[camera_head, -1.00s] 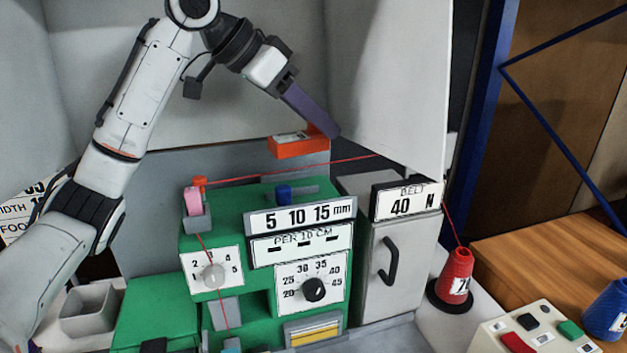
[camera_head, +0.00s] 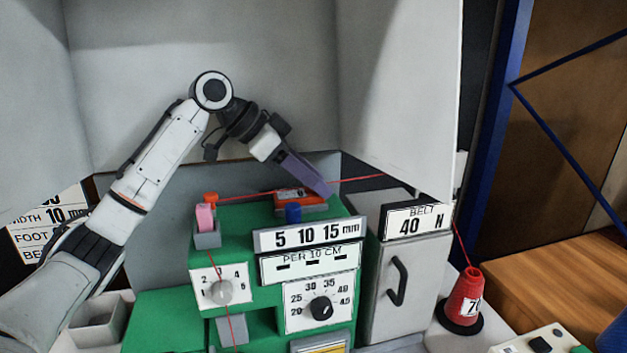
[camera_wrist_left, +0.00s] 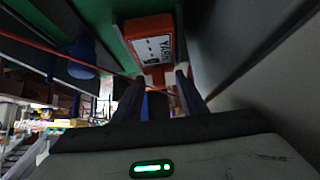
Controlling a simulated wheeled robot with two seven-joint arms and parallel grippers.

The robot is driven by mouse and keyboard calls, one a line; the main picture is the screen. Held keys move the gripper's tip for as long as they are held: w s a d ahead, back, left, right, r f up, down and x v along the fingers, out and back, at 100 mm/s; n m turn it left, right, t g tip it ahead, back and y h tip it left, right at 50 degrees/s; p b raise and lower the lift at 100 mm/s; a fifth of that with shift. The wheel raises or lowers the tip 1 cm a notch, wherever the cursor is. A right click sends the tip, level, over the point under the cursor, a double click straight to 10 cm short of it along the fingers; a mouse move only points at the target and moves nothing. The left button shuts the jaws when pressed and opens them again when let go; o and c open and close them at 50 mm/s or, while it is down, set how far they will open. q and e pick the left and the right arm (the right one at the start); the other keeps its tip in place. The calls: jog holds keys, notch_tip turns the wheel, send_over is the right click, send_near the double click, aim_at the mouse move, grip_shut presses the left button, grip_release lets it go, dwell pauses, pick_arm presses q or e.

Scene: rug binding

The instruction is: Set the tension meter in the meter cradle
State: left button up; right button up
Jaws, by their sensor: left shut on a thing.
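The tension meter (camera_head: 290,195) is an orange box with a pale label. It is at the top of the green machine (camera_head: 240,238), behind the blue knob (camera_head: 293,212). My left gripper (camera_head: 324,190) reaches down from the upper left and is shut on the meter's right end. In the left wrist view the meter (camera_wrist_left: 152,40) shows just beyond my fingers (camera_wrist_left: 158,85). A grey strip on the machine top, probably the meter cradle, is mostly hidden under the meter. I cannot tell whether the meter touches it. My right gripper is not in view.
A red thread (camera_head: 245,195) runs across the machine top, close to the meter. A pink spool (camera_head: 204,217) stands left. The grey cabinet with the BELT sign (camera_head: 415,222) and a pale upright panel (camera_head: 405,90) are to the right. A red cone (camera_head: 465,295) stands beyond.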

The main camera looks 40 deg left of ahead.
aim_at(286, 194)
pick_arm(q)
jog(key=shift+f, duration=0.15)
jog(key=o, duration=1.1)
jog(key=v, duration=0.7)
jog(key=shift+s+r+b, duration=0.15)
jog(key=shift+r+b, duration=0.15)
